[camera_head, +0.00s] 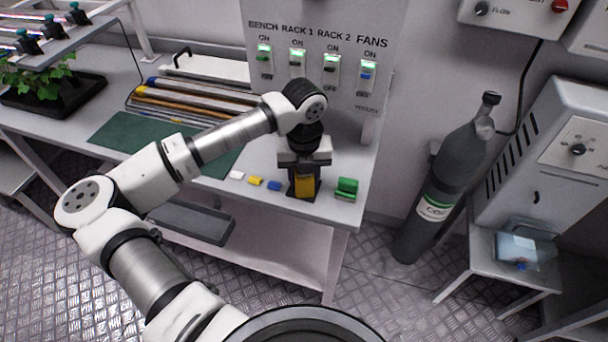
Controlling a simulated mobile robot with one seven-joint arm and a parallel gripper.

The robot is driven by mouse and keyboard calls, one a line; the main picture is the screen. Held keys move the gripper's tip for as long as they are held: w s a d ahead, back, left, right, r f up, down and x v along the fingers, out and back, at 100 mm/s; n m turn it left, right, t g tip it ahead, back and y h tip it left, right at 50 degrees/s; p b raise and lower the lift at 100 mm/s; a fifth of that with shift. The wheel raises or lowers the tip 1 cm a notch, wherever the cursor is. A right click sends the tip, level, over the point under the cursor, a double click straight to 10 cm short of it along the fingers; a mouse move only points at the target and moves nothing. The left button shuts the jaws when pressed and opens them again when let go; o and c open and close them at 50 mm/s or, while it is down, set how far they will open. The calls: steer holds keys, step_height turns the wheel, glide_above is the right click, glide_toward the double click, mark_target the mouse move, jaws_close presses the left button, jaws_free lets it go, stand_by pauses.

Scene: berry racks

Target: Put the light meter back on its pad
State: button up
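My gripper (304,174) points down over the front right part of the bench. A yellow block-like thing with dark parts around it (305,187) is directly under and between the dark fingers; it may be the light meter, but I cannot tell for sure. Whether the fingers are closed on it or only around it is not clear. Its base is close to the bench top, and contact is hard to judge. No pad can be made out clearly; the dark area at the yellow thing's foot may be one, or part of the gripper.
A green block (347,187) sits just right of the gripper. Small white (237,175), yellow (255,181) and blue (274,186) pieces lie to its left. A green mat (125,132) and a tray of rods (190,101) are further left. The switch panel (318,75) rises behind.

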steer(key=o, duration=0.4)
